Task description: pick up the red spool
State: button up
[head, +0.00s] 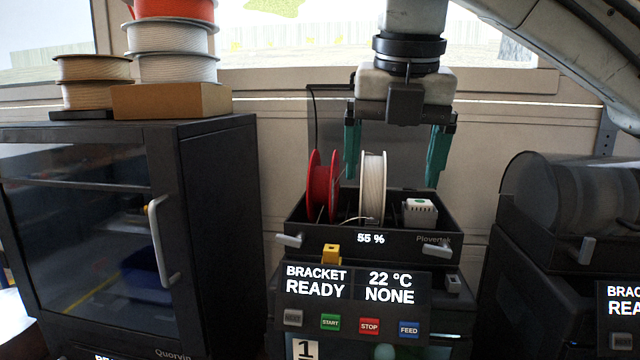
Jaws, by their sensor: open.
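A red spool (318,187) stands upright on its rim at the left end of a black open-topped box (340,236). A white spool (373,185) stands upright beside it, to the right and apart from it. My gripper (393,170) hangs pointing down with its two green fingers spread wide and nothing held. Its left finger is in front of or above the gap between the two spools, and its right finger is to the right of the white spool. Another red spool (172,9) tops a stack at the upper left, partly cut off.
A small white block-shaped item (419,211) sits in the box's right part. A dark cabinet printer (212,220) stands left, with white spools (170,38) and a cardboard box (172,100) on top. A rounded dark machine (560,205) stands right. A display with buttons (352,295) is below the box.

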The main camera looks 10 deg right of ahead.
aim_at(322, 189)
jog(key=i, duration=1.25)
